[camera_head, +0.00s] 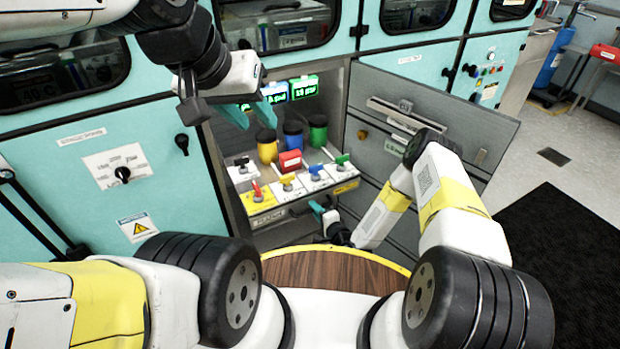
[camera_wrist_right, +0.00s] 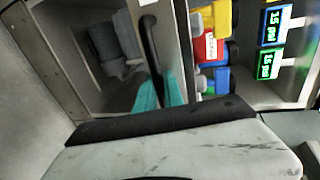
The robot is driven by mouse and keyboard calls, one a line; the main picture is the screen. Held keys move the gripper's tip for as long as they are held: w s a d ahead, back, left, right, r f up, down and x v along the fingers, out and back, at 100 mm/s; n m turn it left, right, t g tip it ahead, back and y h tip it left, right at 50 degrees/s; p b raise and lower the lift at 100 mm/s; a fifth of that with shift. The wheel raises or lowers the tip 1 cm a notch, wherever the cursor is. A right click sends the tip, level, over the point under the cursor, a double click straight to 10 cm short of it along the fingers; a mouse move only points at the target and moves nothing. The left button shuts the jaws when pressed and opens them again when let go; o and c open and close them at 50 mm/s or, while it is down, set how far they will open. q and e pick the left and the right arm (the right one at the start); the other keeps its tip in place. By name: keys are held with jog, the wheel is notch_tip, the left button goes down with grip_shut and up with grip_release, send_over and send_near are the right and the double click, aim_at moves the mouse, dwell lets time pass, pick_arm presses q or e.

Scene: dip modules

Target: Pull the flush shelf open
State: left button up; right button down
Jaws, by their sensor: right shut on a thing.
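The flush shelf (camera_head: 268,217) is a grey tray low in the open cabinet, its sloped top carrying several coloured valve handles and white and yellow labels. My right gripper (camera_head: 318,210) is low at the shelf's right front. In the right wrist view its teal fingers (camera_wrist_right: 160,92) are shut on a dark bar-like handle (camera_wrist_right: 150,40) at the shelf's front. The contact is partly hidden by the gripper body. My left gripper (camera_head: 246,112) is raised in front of the cabinet's upper part, above the shelf, with its teal fingers apart and nothing between them.
A grey cabinet door (camera_head: 455,110) stands swung open to the right, beside my right arm. Lidded bottles (camera_head: 293,137) and a red block (camera_head: 290,161) stand behind the valves. Teal cabinet panels (camera_head: 60,150) flank the left.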

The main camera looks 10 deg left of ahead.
jog(key=f+v, duration=0.2)
jog(key=v, duration=0.9)
jog(key=shift+s+d, duration=0.35)
jog(key=shift+s, duration=0.2)
jog(key=shift+f, duration=0.1)
jog(key=c, duration=1.7)
grip_release()
